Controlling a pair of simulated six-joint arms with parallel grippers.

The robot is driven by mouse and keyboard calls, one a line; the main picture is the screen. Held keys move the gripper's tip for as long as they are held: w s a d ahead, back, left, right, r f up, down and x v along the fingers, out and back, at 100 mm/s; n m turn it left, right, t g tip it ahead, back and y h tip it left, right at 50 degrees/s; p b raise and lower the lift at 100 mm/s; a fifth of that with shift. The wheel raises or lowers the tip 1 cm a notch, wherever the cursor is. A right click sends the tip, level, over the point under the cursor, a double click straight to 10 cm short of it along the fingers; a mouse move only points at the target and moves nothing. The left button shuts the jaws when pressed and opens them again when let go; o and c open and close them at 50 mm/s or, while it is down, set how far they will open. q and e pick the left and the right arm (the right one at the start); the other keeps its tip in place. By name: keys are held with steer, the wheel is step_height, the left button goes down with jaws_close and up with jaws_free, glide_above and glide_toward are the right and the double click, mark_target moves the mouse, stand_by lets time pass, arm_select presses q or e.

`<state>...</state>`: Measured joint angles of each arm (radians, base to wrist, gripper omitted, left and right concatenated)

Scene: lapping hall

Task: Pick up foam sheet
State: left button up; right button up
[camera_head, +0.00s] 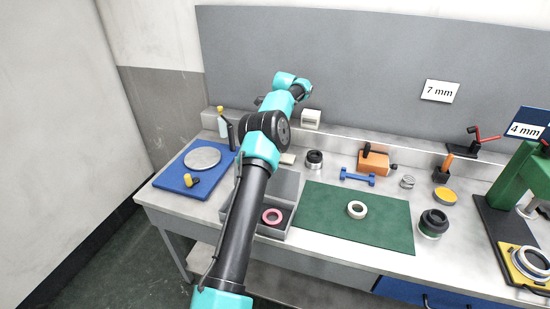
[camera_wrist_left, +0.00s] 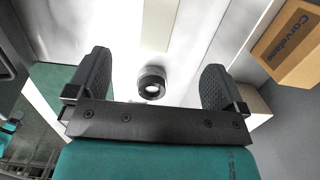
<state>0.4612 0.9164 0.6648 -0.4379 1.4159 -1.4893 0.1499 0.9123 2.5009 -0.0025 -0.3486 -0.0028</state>
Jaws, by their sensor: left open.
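I cannot pick out a foam sheet for sure in either view. A flat green sheet (camera_head: 330,225) lies on the middle of the bench with a pale ring (camera_head: 357,209) on it; its material cannot be told. A small pale piece (camera_head: 287,158) lies behind the grey tray, partly hidden by my arm. My left gripper (camera_wrist_left: 152,75) is open, its two dark fingers wide apart with nothing held between them. In the head view my arm reaches over the bench towards the back panel, and its fingers are mostly hidden. My right gripper is in neither view.
A grey tray (camera_head: 285,187) holds a pink ring (camera_head: 272,216). A blue board (camera_head: 172,176) with a grey disc (camera_head: 202,158) lies at the left. A green press (camera_head: 523,182) stands at the right. The wrist view shows a brown box (camera_wrist_left: 293,45) and a dark ring (camera_wrist_left: 152,88).

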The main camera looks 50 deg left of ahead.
arm_select(q)
steer(key=f, duration=0.4)
steer(key=a+f, duration=0.1)
steer(key=f, duration=0.6)
steer(key=shift+s+a+f, duration=0.15)
steer(key=shift+s+f, duration=0.15)
steer(key=shift+f, duration=0.1)
steer(key=shift+a+f, duration=0.15)
steer(key=shift+f, duration=1.15)
steer(key=shift+a+f, duration=0.15)
steer(key=shift+f, duration=1.1)
steer(key=c, duration=1)
steer(key=shift+r, duration=0.1)
step_height(320, 180, up, 10)
